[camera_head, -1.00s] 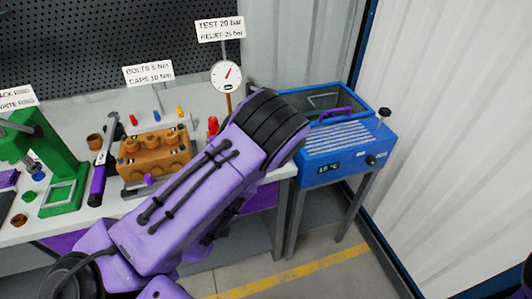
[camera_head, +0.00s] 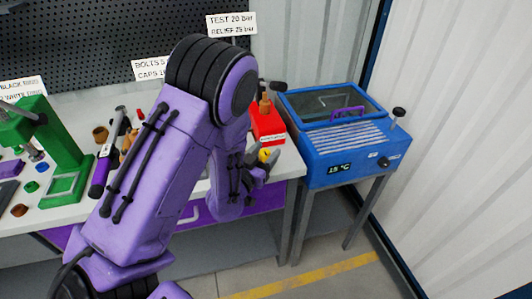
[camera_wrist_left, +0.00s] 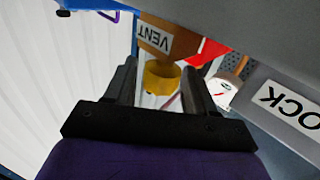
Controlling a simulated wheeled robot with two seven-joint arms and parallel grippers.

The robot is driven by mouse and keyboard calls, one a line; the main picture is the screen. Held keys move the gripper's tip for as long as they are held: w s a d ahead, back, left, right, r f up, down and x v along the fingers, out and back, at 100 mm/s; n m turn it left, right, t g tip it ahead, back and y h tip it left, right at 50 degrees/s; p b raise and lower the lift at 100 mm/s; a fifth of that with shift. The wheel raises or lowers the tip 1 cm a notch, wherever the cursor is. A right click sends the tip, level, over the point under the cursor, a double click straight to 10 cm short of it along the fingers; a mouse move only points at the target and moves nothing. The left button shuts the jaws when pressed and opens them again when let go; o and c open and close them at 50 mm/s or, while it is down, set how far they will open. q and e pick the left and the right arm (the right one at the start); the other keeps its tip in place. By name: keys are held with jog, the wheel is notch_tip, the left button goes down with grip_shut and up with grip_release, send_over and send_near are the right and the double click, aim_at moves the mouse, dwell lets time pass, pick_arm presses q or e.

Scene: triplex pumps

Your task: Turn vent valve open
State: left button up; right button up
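The vent valve shows in the left wrist view as a yellow knob (camera_wrist_left: 160,77) below a brown block with a VENT label (camera_wrist_left: 155,38). The yellow knob also shows in the head view (camera_head: 264,155), at the front of a red unit (camera_head: 267,125) near the bench's right end. My left gripper (camera_head: 262,172) is at the knob. In the left wrist view its two fingers (camera_wrist_left: 163,88) are apart, with the knob between their tips; firm contact is not visible. My right gripper is out of view.
A blue bath (camera_head: 345,140) reading 15 °C stands close on the right. The green press (camera_head: 60,150) is at the left of the bench (camera_head: 285,165). My arm hides much of the bench middle. A grey part with a cut-off label (camera_wrist_left: 285,105) is close at right in the wrist view.

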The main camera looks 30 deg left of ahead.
pick_arm(q)
jog(key=c, duration=0.7)
